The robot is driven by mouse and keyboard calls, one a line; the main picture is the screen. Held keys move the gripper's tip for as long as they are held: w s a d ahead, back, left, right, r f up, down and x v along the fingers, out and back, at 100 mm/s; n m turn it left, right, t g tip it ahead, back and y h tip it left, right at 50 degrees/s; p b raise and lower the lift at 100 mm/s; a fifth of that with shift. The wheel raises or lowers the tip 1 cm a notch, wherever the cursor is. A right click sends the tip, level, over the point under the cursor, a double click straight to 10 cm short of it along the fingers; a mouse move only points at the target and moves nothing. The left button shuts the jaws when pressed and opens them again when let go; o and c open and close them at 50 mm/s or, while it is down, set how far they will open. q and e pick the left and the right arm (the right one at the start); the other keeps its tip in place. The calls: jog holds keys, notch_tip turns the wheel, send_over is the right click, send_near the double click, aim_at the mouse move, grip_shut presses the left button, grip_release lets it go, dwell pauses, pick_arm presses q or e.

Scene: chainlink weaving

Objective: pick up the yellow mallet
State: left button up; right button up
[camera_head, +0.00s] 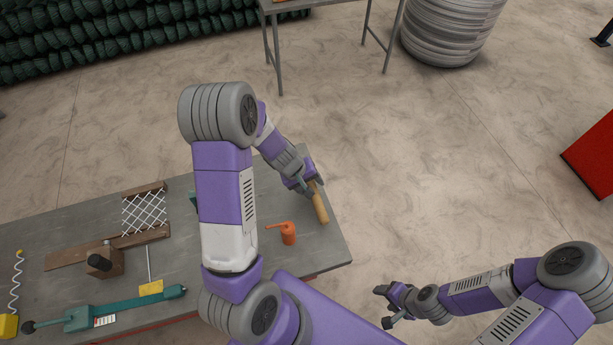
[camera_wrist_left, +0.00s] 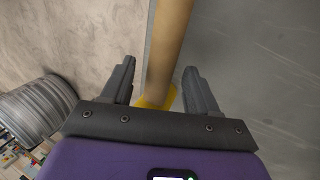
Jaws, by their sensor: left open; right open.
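The mallet (camera_head: 320,205) lies near the right end of the grey workbench (camera_head: 335,250). Its tan handle shows in the head view; its head is hidden there by my left gripper. My left gripper (camera_head: 308,190) is open, low over the mallet. In the left wrist view the tan handle (camera_wrist_left: 168,40) runs between the two open fingers of my left gripper (camera_wrist_left: 160,70), with visible gaps on both sides. A yellow part (camera_wrist_left: 157,97) shows at its lower end, close to the palm. My right gripper (camera_head: 383,306) is open and empty, off the bench's right side.
An orange can with a spout (camera_head: 288,232) stands left of the mallet. A teal long-handled tool (camera_head: 130,303), a wooden jig (camera_head: 108,258), wire mesh (camera_head: 145,212) and a yellow-ended tool (camera_head: 150,287) lie further left.

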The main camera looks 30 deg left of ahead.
aim_at(311, 184)
pick_arm(q)
jog(key=shift+b+x, duration=0.3)
jog(key=shift+x, duration=0.85)
grip_shut()
jog(key=shift+r, duration=0.1)
notch_tip(311, 184, up, 10)
jog(key=p, duration=0.5)
jog(key=shift+p, duration=0.35)
